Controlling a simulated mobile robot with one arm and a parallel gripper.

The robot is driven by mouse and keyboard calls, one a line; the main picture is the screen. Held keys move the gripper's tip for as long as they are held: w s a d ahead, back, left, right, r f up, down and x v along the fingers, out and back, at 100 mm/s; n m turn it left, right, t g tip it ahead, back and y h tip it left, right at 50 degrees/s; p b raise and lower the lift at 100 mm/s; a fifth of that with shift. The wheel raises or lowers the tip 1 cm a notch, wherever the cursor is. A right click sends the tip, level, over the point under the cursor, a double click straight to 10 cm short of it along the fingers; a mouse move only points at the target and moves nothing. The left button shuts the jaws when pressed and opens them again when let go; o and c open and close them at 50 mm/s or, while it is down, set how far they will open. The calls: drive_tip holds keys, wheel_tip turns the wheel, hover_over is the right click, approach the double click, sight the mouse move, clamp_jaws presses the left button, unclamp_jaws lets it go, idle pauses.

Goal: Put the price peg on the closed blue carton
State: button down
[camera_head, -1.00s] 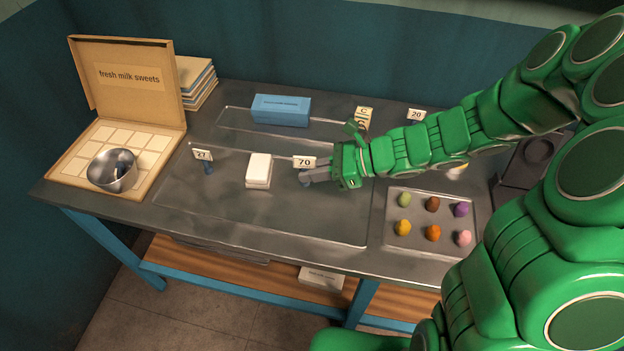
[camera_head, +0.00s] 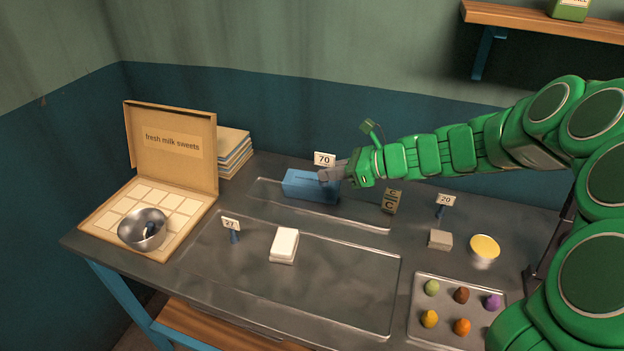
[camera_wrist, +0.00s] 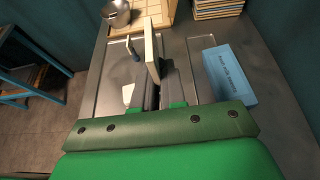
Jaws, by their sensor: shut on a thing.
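The price peg with the card reading 70 (camera_head: 325,159) is held upright in my gripper (camera_head: 328,175). In the wrist view the card (camera_wrist: 152,58) shows edge-on between the fingers. The closed blue carton (camera_head: 303,187) lies on the steel table at the back. In the head view my fingers overlap the carton's right end and the card stands above its top edge. In the wrist view the carton (camera_wrist: 229,76) lies right of the fingers, apart from them in the picture. The peg's lower part is hidden by the fingers.
The "27" peg (camera_head: 232,228) and a white block (camera_head: 284,245) stand in front. A lettered block (camera_head: 391,201), the "20" peg (camera_head: 444,203) and a yellow-topped cup (camera_head: 484,250) are right. An open sweets box (camera_head: 172,150) holds a metal bowl (camera_head: 143,229).

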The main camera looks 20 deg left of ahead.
drive_tip(key=w+a+r, duration=0.1)
hover_over(317, 180)
drive_tip(key=s, duration=0.1)
drive_tip(key=f, duration=0.7)
drive_tip(key=shift+d+f, duration=0.25)
drive_tip(key=shift+f, duration=0.15)
drive_tip(key=shift+w+a+f, duration=0.3)
drive_tip(key=shift+w+f, duration=0.15)
drive_tip(key=shift+f, duration=1.85)
drive_tip(key=c, duration=1.2)
unclamp_jaws()
